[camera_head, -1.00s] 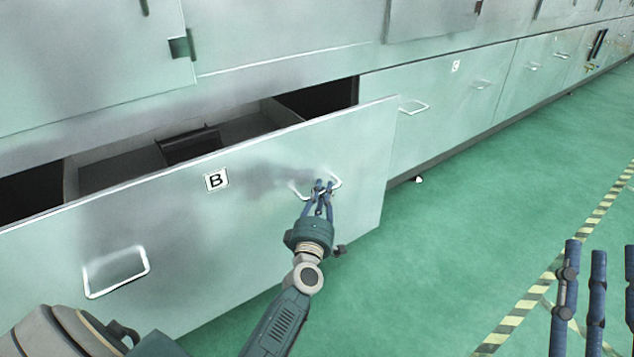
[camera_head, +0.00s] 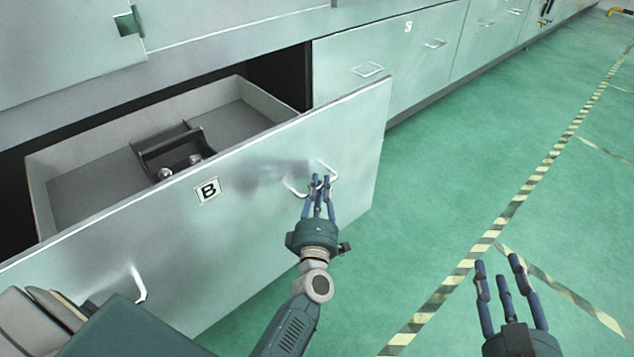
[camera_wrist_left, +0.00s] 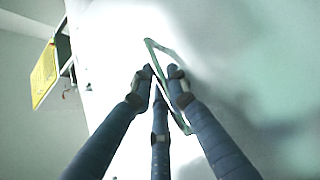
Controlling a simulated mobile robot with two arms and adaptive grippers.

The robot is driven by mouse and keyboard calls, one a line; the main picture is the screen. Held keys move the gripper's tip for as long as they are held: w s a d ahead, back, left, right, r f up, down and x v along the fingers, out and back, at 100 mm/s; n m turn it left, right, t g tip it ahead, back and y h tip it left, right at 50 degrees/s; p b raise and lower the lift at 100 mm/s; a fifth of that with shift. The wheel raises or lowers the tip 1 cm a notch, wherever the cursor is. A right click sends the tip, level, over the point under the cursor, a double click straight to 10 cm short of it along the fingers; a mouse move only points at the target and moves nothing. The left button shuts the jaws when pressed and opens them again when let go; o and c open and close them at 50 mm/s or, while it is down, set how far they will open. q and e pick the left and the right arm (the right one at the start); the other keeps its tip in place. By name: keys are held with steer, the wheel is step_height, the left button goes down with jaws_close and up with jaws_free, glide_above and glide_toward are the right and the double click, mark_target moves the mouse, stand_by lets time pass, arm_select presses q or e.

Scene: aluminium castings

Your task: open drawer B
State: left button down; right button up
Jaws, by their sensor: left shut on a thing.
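Drawer B (camera_head: 245,215) stands pulled out from the cabinet row, its front carrying a white label with the letter B (camera_head: 207,190). Its box is open at the top, and a dark holder with small shiny parts (camera_head: 178,155) lies inside. My left gripper (camera_head: 318,186) is shut on the right-hand handle (camera_head: 331,172) of the drawer front. In the left wrist view the fingers close around this handle (camera_wrist_left: 152,48). A second handle (camera_head: 139,284) at the left of the front is partly hidden by my arm. My right gripper (camera_head: 506,275) is empty, its fingers spread apart, over the floor at lower right.
Closed drawers with handles (camera_head: 367,69) run on to the right along the cabinet row. Green floor (camera_head: 440,170) with yellow-black striped lines (camera_head: 520,195) is clear to the right of the drawer.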

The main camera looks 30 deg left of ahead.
arm_select(q)
steer(key=shift+f, duration=0.1)
steer(key=c, duration=1.9)
jaws_free()
steer(key=shift+c, duration=0.2)
steer(key=shift+s, duration=0.1)
steer(key=r+v, duration=0.1)
steer(key=v, duration=0.6)
steer(key=shift+s+f, duration=0.15)
steer(key=shift+f, duration=0.4)
